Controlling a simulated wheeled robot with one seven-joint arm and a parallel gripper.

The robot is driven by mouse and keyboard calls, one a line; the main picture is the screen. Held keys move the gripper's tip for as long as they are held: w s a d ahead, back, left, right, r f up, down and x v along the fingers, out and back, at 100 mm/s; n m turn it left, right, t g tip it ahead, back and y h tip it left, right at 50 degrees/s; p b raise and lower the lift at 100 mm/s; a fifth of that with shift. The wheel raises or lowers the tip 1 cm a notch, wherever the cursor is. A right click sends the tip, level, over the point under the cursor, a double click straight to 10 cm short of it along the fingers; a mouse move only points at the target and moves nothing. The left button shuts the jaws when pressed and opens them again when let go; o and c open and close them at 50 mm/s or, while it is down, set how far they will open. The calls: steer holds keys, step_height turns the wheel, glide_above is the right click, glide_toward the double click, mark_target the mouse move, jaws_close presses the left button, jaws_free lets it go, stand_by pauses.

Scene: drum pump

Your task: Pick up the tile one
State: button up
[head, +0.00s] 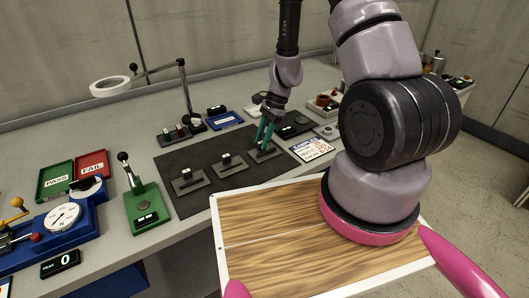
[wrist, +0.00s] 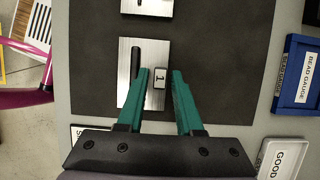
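The tile one is a small pale block marked "1" (wrist: 160,77) on a metal plate (wrist: 126,90) that has a black bar on it. In the wrist view it sits between the fingertips, close to the left one, with a gap to the right one. My gripper (wrist: 162,74) has teal fingers, spread apart and not shut on it. In the head view my gripper (head: 264,140) points down over the rightmost of three metal plates (head: 268,156); the fingers partly cover what stands there.
The plates stand on a dark mat (head: 205,205). A middle plate (head: 227,170) and a left plate (head: 188,186) stand beside it. A green press (head: 147,205), a magnifier lamp (head: 110,87) and a blue tray (head: 225,121) stand around the mat. A printed card (head: 311,149) lies right.

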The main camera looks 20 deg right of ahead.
jaws_close()
stand_by(1.3)
